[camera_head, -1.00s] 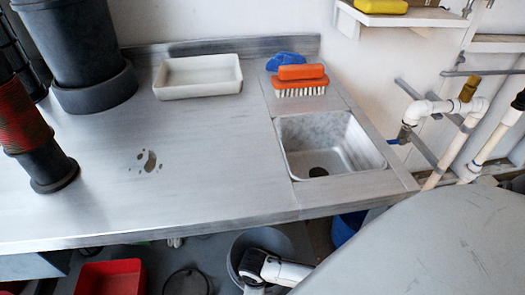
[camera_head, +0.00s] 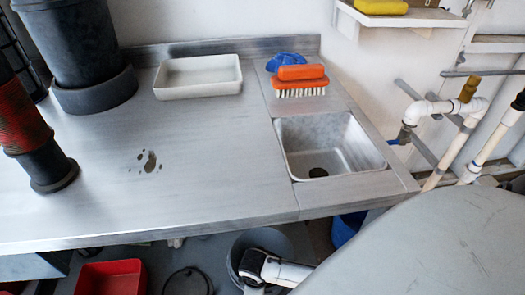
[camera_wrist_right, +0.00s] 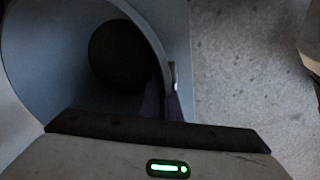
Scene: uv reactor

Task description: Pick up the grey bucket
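The grey bucket (camera_head: 240,248) stands on the floor under the front edge of the counter, partly hidden by the counter and my right arm. In the right wrist view its open mouth and curved wall (camera_wrist_right: 40,60) fill the left side, with a dark inside. My right gripper (camera_wrist_right: 165,95) is at the bucket's rim, one finger inside and one outside, close together on the wall. The fingers are dark and partly hidden. My left gripper is in neither view.
The steel counter (camera_head: 220,150) with its sink (camera_head: 330,150) overhangs the bucket. A red bin (camera_head: 110,278) and a black hoop (camera_head: 187,282) lie to its left; a blue container (camera_head: 347,228) is to its right.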

